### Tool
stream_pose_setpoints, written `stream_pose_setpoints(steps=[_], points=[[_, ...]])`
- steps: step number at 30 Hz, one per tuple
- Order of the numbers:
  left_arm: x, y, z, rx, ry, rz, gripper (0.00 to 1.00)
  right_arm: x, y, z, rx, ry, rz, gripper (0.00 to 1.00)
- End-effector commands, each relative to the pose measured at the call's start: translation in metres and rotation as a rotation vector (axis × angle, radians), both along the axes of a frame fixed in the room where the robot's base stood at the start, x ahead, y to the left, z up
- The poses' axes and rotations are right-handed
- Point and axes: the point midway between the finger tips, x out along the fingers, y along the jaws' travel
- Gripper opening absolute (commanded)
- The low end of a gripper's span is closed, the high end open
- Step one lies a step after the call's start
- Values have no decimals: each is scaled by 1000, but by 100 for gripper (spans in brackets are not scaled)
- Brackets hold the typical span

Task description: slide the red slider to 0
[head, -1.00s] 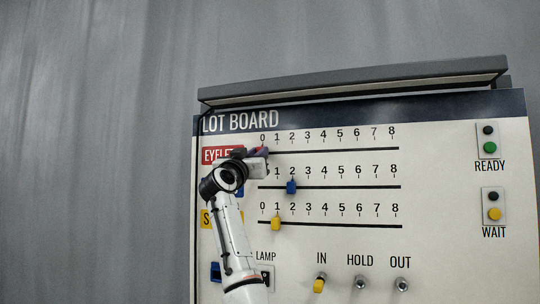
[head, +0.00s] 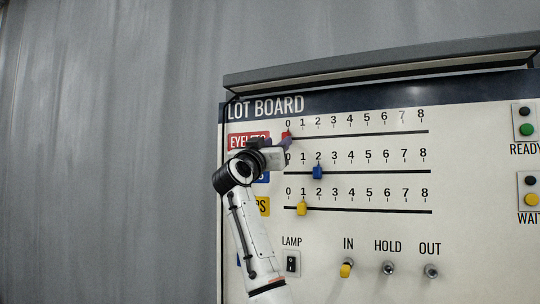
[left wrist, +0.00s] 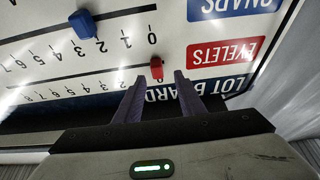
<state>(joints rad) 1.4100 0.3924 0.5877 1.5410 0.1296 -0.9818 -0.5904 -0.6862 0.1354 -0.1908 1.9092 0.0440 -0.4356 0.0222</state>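The red slider (head: 287,135) sits at the left end of the top EYELETS track (head: 365,134), just below the 0 mark. In the left wrist view, which shows the board upside down, the red slider (left wrist: 156,68) is at the track's end by the red EYELETS label. My left gripper (head: 287,144) is just below and in front of it in the head view. In the left wrist view the two fingers of my left gripper (left wrist: 159,79) are apart, with the slider beyond the gap between their tips and no visible contact. My right gripper is out of view.
Below is a blue slider (head: 318,172) at 2, then a yellow slider (head: 302,209) at 1. Lower are a LAMP switch (head: 292,263) and IN, HOLD and OUT toggles (head: 388,268). READY and WAIT buttons (head: 531,200) are at the right. A grey hood (head: 380,66) juts out above.

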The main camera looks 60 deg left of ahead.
Motion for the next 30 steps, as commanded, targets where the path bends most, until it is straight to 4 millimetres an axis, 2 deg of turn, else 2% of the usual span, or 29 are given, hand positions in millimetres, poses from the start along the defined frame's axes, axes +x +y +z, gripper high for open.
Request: stream_pose_setpoints(steps=[1, 3, 9, 16, 30], points=[[-9, -5, -8, 4, 0, 3, 36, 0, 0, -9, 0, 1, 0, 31], [-19, -12, -12, 3, -1, 3, 36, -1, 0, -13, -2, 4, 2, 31], [-39, -24, -20, 1, -2, 2, 36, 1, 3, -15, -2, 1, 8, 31], [-43, -28, -21, 0, 0, 1, 36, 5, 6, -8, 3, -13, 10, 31], [-43, -27, -21, 0, 0, 1, 36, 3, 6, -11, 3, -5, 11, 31]])
